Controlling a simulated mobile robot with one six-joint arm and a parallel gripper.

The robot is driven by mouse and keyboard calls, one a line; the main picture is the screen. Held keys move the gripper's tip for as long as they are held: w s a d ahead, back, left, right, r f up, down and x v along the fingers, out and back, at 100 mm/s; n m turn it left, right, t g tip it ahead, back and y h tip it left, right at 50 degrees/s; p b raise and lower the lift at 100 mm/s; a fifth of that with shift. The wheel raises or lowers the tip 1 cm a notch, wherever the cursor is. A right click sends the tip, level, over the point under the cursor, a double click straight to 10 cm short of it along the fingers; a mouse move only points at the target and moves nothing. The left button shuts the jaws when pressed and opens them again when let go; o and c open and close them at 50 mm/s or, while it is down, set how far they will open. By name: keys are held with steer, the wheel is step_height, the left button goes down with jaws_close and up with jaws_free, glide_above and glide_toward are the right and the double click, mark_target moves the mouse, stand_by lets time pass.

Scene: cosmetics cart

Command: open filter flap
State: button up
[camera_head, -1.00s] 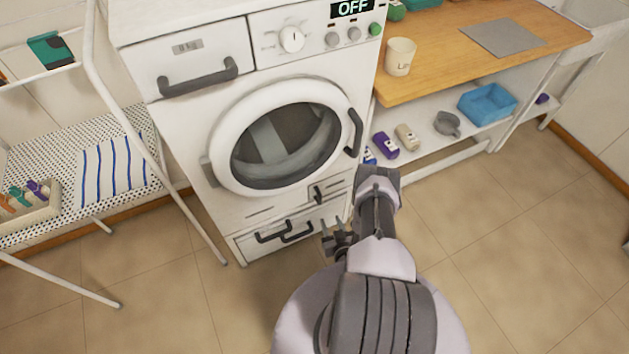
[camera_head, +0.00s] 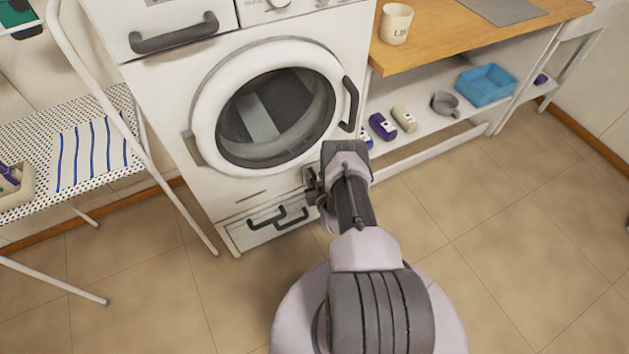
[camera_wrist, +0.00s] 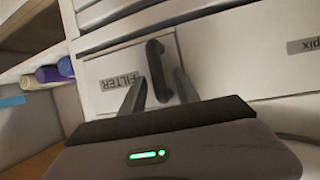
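The filter flap (camera_wrist: 106,72) is a white panel with a FILTER label and a dark upright handle (camera_wrist: 157,72) in the wrist view. My gripper (camera_wrist: 160,79) is open, its two fingers apart on either side of this handle. I cannot tell whether either finger touches it. The flap looks closed, flush with the front of the white washing machine (camera_head: 190,95). In the head view my gripper (camera_head: 312,185) is at the machine's lower right front and hides the flap.
Below the flap area is a drawer front (camera_head: 240,234) with two dark handles. To the right, a low shelf (camera_head: 440,122) holds bottles, a grey cup and a blue basket (camera_head: 487,86). A white rack (camera_head: 30,140) stands left. The floor in front is clear.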

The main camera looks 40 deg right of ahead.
jaws_close()
stand_by(1.4)
